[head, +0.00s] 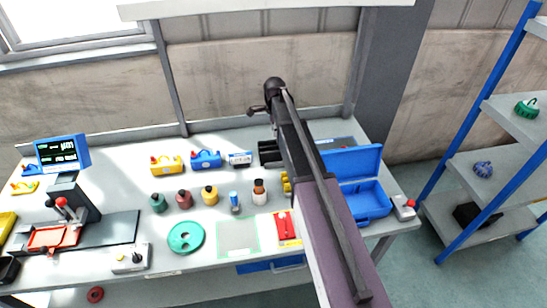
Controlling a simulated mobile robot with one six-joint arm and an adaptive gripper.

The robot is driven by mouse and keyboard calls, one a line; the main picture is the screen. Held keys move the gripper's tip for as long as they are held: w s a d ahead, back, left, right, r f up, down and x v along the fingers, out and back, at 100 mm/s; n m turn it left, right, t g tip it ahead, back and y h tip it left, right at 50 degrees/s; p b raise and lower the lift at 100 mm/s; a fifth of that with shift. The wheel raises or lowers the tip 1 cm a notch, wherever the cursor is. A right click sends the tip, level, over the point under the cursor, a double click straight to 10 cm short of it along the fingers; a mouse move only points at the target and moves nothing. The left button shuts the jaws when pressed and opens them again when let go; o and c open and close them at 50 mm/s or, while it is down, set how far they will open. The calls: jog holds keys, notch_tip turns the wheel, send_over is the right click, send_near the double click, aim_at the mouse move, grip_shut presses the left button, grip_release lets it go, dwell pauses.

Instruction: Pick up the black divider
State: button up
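I cannot clearly identify the black divider. A black block-like object (474,214) rests on the lower shelf at right, and another black object (8,270) is at the bench's left edge. My arm reaches up from the bottom right across the bench. Its far end, with my gripper (257,109), is above the back of the bench, apart from these objects. The fingers are too small and dark to tell open from shut.
A blue open case (368,204) stands right of my arm. Bottles, a green disc (186,238), a red card-like item (286,228) and a press with a screen (62,152) crowd the bench. A blue-posted shelf (495,165) stands right, with floor between.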

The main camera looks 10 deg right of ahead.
aim_at(274, 151)
jog(key=shift+f, duration=0.2)
notch_tip(274, 151, down, 8)
jog(key=b, duration=0.8)
jog(key=shift+f+b, duration=0.15)
jog(key=shift+b, duration=0.2)
dwell(0.4)
jog(key=shift+a+f+b, duration=0.15)
jog(key=shift+f+b, duration=2.45)
grip_shut()
